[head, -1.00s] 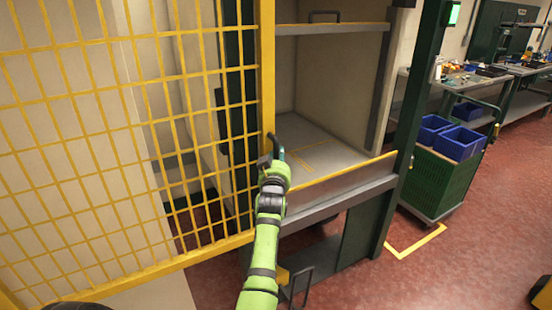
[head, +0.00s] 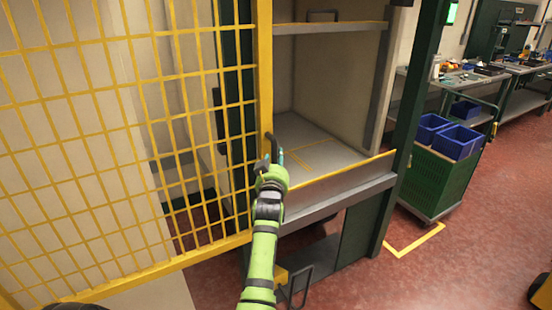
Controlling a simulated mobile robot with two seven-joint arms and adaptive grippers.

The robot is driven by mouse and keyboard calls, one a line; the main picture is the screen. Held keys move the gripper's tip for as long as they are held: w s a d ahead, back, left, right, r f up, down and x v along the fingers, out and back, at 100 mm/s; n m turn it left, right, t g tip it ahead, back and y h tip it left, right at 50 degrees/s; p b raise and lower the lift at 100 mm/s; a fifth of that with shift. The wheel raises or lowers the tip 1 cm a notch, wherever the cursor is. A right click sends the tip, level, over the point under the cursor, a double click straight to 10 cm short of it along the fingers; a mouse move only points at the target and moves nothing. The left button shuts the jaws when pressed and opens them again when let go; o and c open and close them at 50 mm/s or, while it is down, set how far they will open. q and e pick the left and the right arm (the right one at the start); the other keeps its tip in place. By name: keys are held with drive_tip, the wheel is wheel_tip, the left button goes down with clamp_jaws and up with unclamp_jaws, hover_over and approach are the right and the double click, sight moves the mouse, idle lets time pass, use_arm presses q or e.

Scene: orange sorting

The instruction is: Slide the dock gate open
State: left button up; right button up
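The dock gate (head: 264,60) is a yellow frame with yellow wire mesh, and it fills the left half of the head view. Its right edge post stands left of the bay opening, so the bay's shelf (head: 325,150) shows to the right of it. A dark handle (head: 273,142) is on this edge post. My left gripper (head: 272,162) is at the handle, with one finger on each side of it, and appears shut on it. The finger contact is small and partly hidden by the wrist. My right gripper is not in view.
A green cart (head: 436,185) with blue bins (head: 458,142) stands right of the bay, by yellow floor tape (head: 415,243). Workbenches (head: 520,85) are at the far right. A dark green post (head: 410,130) bounds the bay.

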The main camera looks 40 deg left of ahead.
use_arm(q)
drive_tip(key=v, duration=0.5)
drive_tip(key=shift+s+d, duration=0.2)
drive_tip(key=shift+f, duration=0.1)
